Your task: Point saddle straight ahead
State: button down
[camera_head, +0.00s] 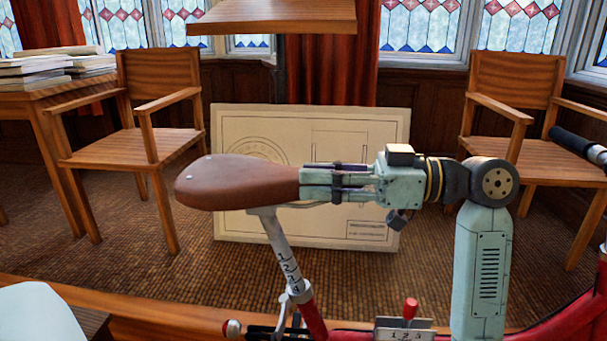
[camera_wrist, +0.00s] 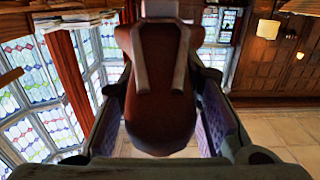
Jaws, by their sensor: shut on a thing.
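The brown saddle (camera_head: 235,183) sits on a silver seat post (camera_head: 283,245) marked with numbers, above a red bike frame (camera_head: 313,318). In the head view its broad end lies at the left, and its narrower end runs right into my gripper (camera_head: 308,183). My gripper reaches in level from the right and is shut on the saddle. The covered end of the saddle is hidden by the fingers. In the wrist view the saddle (camera_wrist: 160,115) lies between the purple-padded fingers of my gripper (camera_wrist: 160,100).
A black handlebar grip (camera_head: 572,142) is at the right edge. A red-knobbed lever (camera_head: 410,308) stands low beside my arm. A drawing board (camera_head: 230,230) leans behind the saddle. Wooden chairs stand left (camera_head: 130,140) and right (camera_head: 515,85). A wooden board edge (camera_head: 270,17) overhangs above.

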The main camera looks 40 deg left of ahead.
jog(key=c, duration=1.2)
grip_release()
jog(key=shift+o, duration=0.2)
jog(key=v, duration=1.2)
jog(key=shift+s, duration=0.1)
